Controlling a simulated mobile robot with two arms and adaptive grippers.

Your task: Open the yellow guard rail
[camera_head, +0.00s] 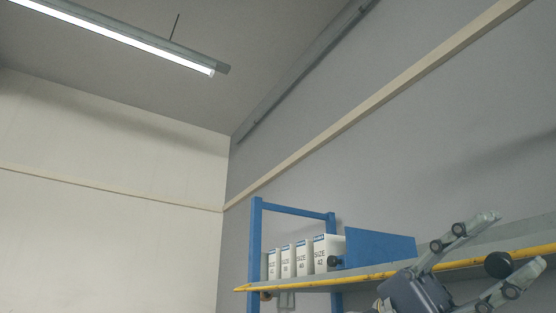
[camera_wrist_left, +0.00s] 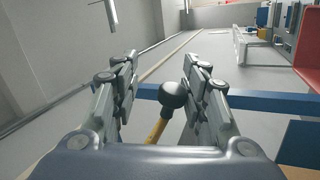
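The yellow guard rail (camera_head: 350,276) runs along the front edge of a grey shelf in the head view. A black ball knob (camera_head: 498,264) shows near its right part. In the left wrist view the knob (camera_wrist_left: 172,95) sits on the end of a yellow bar (camera_wrist_left: 157,130). My left gripper (camera_head: 517,240) is open, its fingers spread on either side of the knob. In the left wrist view the gripper (camera_wrist_left: 160,68) has the knob between its fingers, closer to the right one. Contact cannot be told. My right gripper is not in view.
White boxes with size labels (camera_head: 304,260) stand on the shelf beside a blue panel (camera_head: 380,246). A blue frame post (camera_head: 255,240) rises at the shelf's left end. A blue beam (camera_wrist_left: 262,102) crosses the left wrist view behind the fingers.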

